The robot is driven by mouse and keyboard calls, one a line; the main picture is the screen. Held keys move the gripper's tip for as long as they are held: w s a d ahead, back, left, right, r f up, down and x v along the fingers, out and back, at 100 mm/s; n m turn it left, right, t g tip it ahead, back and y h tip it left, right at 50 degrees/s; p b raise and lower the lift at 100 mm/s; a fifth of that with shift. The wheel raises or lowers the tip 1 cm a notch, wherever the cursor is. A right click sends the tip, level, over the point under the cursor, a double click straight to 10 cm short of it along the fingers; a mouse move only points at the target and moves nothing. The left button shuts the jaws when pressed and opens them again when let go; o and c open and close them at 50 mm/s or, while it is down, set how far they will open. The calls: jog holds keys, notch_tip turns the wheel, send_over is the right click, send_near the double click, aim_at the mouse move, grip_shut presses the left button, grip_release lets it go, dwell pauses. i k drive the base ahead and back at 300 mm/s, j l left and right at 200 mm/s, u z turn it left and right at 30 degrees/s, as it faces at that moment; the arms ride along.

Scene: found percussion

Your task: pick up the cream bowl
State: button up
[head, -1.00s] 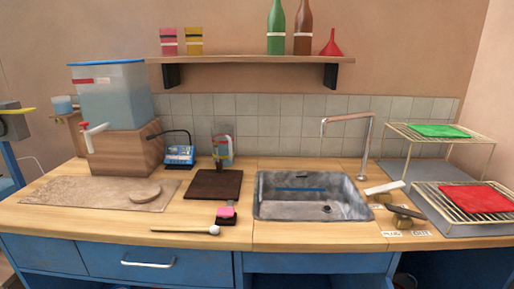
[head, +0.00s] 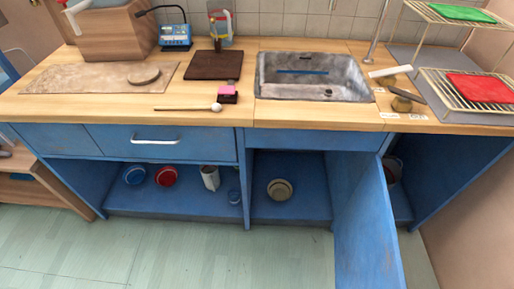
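A round cream-olive bowl (head: 280,189) sits on the floor of the open compartment under the sink, in the blue cabinet. It looks like the cream bowl, though shadow dulls its colour. Its rim and inside face up toward me, and nothing stands in front of it. My gripper is not in view.
An open blue door (head: 368,225) juts out right of the bowl's compartment. The left compartment holds a blue bowl (head: 134,175), a red bowl (head: 166,176) and a white cylinder (head: 210,178). A mallet (head: 190,107) lies on the counter. The floor (head: 190,250) in front is clear.

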aim_at(278, 190)
jog(key=i+j+u, duration=0.1)
jog(key=j, duration=0.2)
jog(key=i+j+u, duration=0.1)
jog(key=i+j+z, duration=0.1)
jog(key=i+j, duration=0.6)
jog(key=j, duration=0.2)
jog(key=i+j+z, duration=0.1)
jog(key=i+z, duration=0.35)
jog(key=i+j+z, duration=0.2)
jog(key=z, duration=0.3)
